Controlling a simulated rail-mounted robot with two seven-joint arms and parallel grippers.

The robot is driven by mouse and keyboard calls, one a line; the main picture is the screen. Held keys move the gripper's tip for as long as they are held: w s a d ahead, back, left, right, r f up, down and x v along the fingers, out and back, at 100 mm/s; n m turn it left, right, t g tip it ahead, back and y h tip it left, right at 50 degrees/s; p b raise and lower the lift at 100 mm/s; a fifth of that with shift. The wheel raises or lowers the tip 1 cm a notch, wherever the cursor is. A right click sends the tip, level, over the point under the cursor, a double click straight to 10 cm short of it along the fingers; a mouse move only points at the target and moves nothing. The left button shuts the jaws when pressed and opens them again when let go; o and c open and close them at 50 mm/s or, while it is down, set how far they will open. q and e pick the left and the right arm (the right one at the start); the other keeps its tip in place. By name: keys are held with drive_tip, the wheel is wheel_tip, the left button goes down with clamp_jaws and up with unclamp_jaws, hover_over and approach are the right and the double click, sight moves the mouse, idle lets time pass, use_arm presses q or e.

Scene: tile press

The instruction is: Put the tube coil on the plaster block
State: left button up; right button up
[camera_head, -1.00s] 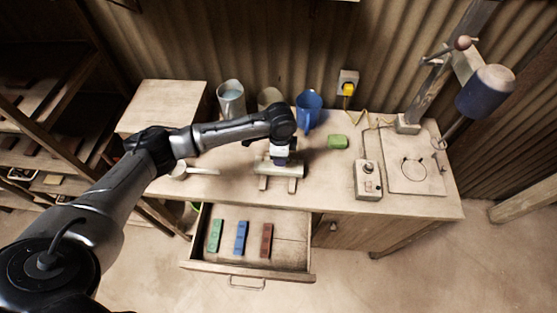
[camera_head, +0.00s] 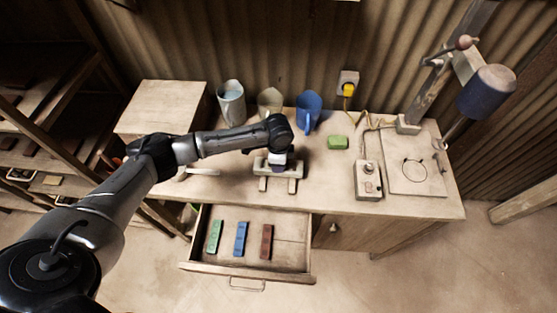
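My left arm reaches over the bench from the left. Its gripper (camera_head: 279,163) points down at a small pale wooden stand (camera_head: 263,184) near the bench's front edge. The wrist hides the fingertips, so I cannot see whether they are open or shut. I cannot make out a tube coil for certain; a thin dark ring (camera_head: 415,169) lies on the pale board at the right. A large pale block (camera_head: 160,100) stands at the bench's left end; I cannot tell whether it is plaster. My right gripper is not in view.
A grey pitcher (camera_head: 231,105), a beige pitcher (camera_head: 270,103) and a blue pitcher (camera_head: 308,111) stand at the back. A green block (camera_head: 337,142) and a control box (camera_head: 368,180) are to the right. The open drawer (camera_head: 290,232) below holds green, blue and brown bars.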

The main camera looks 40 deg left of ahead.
use_arm(q)
drive_tip(key=o, duration=0.9)
wheel_tip(320, 180, up, 12)
drive_tip(key=p, duration=0.1)
drive_tip(key=s+d+f+n+t+h, duration=0.1)
drive_tip(key=s+d+f, duration=0.4)
drive_tip(key=s+d, duration=0.2)
drive_tip(key=s+d+f+t+h, duration=0.1)
drive_tip(key=s+d+f, duration=0.4)
drive_tip(key=s+d, duration=0.25)
drive_tip(key=s+a+n+t+y, duration=0.1)
drive_tip(key=s+a+n, duration=0.2)
drive_tip(key=s+n, duration=0.4)
drive_tip(key=s, duration=0.9)
drive_tip(key=shift+a+n+t+y, duration=0.3)
drive_tip(key=shift+a+n+y, duration=0.05)
drive_tip(key=shift+n+y, duration=0.05)
